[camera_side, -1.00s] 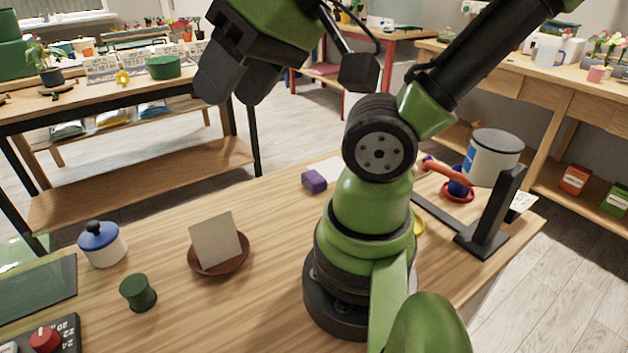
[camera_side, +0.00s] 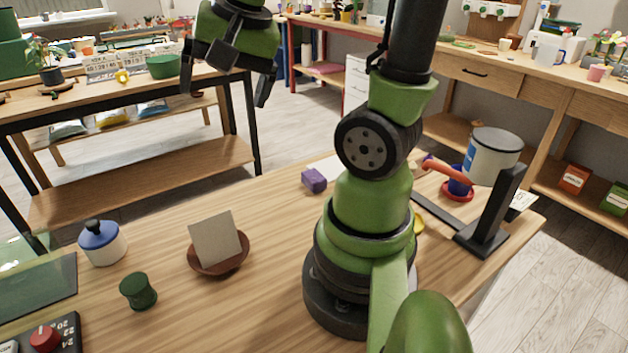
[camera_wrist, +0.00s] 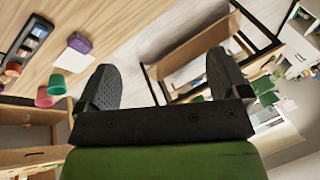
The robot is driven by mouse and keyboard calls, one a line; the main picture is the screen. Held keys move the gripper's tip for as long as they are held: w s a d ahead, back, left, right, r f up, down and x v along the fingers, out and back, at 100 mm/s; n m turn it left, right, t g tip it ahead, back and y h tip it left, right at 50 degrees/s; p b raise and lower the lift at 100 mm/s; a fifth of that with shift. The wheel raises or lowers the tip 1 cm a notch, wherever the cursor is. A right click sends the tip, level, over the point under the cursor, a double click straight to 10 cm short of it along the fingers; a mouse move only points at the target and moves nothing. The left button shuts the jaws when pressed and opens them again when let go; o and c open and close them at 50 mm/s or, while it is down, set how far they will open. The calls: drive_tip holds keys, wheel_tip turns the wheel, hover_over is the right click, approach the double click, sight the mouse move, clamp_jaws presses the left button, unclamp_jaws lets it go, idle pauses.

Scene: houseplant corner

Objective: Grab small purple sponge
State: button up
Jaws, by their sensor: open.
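The small purple sponge (camera_side: 314,180) lies on the wooden table, just left of my arm's base in the side view. It also shows in the wrist view (camera_wrist: 79,43), left of my fingers, beside a white sheet. My gripper (camera_side: 227,97) is raised high at the upper left in the side view, with its fingers hanging down and apart. In the wrist view my gripper (camera_wrist: 165,88) is open with nothing between the fingers. It is well away from the sponge.
A brown dish (camera_side: 232,264) with a pale card, a green spool (camera_side: 138,292) and a white jar (camera_side: 104,246) with a blue lid stand on the table's left. A grey can (camera_side: 494,157), a red-handled thing and a black stand are right of my arm.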

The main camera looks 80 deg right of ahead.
drive_tip(key=s+d+f+m+g, duration=0.1)
drive_tip(key=s+d+f+m, duration=0.1)
drive_tip(key=d+f+m, duration=0.3)
drive_tip(key=s+d+f+m+g, duration=0.2)
drive_tip(key=d+f+m, duration=0.2)
drive_tip(key=d+f, duration=0.2)
drive_tip(key=s+d+f+m+g, duration=0.1)
drive_tip(key=s+d+f+m, duration=0.2)
drive_tip(key=d+f+m, duration=0.2)
drive_tip(key=shift+d+f+m+g+y, duration=0.2)
drive_tip(key=shift+d+f, duration=0.15)
drive_tip(key=shift+d, duration=0.25)
drive_tip(key=shift+d+f+m+g+y, duration=0.1)
drive_tip(key=shift+d+f+y, duration=0.15)
drive_tip(key=shift+d, duration=0.3)
hover_over(310, 177)
drive_tip(key=f, duration=0.4)
drive_tip(key=shift+w+f, duration=0.25)
drive_tip(key=shift+s+d+f, duration=0.1)
drive_tip(key=shift+f, duration=1.3)
drive_tip(key=shift+s+f, duration=0.1)
drive_tip(key=shift+f, duration=1.25)
drive_tip(key=c, duration=1)
